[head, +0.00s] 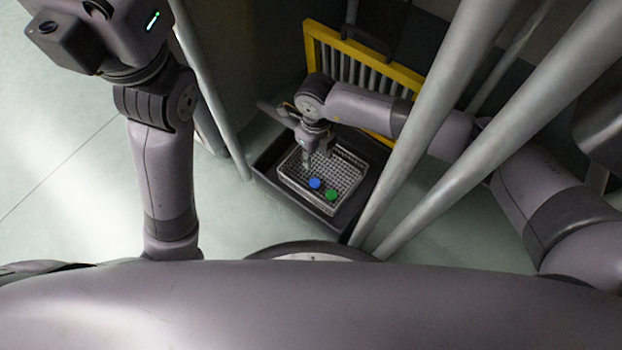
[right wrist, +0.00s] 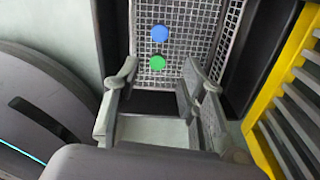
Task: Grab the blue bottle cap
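The blue bottle cap (head: 315,183) lies in a light wire basket, on its mesh floor. In the right wrist view the blue cap (right wrist: 160,33) is beyond my fingertips, farther up the picture than the green cap. My right gripper (head: 307,163) points down over the basket, up and to the left of the blue cap in the head view. In the right wrist view my right gripper (right wrist: 160,78) has its fingers spread, with nothing between them. My left arm rises at the left of the head view; its fingers do not show.
A green cap (head: 331,195) lies close to the blue one in the wire basket (head: 345,152). The basket sits in a dark tray (head: 272,183). A yellow-framed rack (head: 385,72) stands behind. Grey poles (head: 420,125) cross in front of my right arm.

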